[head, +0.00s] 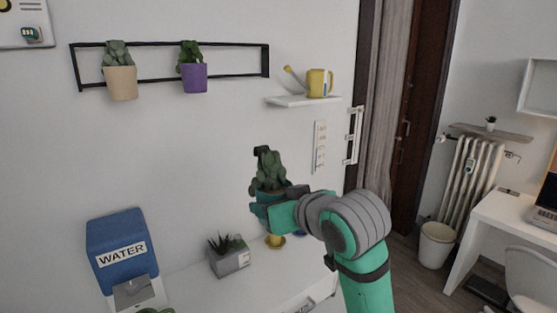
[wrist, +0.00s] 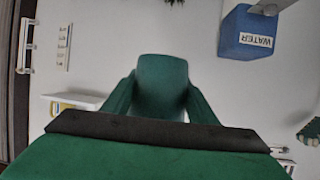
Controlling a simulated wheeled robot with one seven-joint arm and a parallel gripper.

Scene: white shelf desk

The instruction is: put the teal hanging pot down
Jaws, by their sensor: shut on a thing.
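A black wall rail (head: 228,76) is higher up, at the left. A beige pot (head: 121,84) and a purple pot (head: 194,78) hang on it.
The rail is bare right of the purple pot. A small white shelf (head: 290,101) with a yellow watering can (head: 317,84) is right of it. A blue water dispenser (head: 119,235), a grey planter (head: 230,260) and a small yellow item (head: 275,242) stand below on the cabinet.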

